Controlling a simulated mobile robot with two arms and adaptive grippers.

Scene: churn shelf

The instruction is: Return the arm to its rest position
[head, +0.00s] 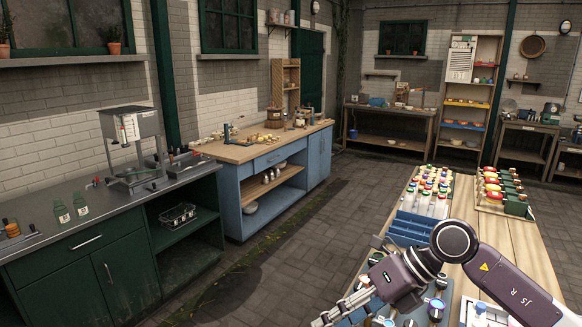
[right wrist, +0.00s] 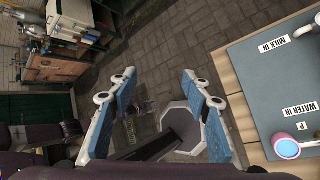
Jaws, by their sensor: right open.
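My right arm (head: 500,285) comes in from the right edge of the head view and bends at the elbow. Its gripper (head: 335,313) points to the lower left, beside the near left edge of the wooden table. In the right wrist view the gripper (right wrist: 157,85) is open, its two blue-padded fingers apart. Nothing is held between them; the paved floor shows through the gap. My left gripper is not in view.
The wooden table (head: 533,252) holds several coloured-cap bottles (head: 430,190), a blue rack (head: 408,228) and trays. The right wrist view shows a grey panel (right wrist: 265,75) labelled MILK IN and WATER IN. Paved floor (head: 315,235) is clear to the left.

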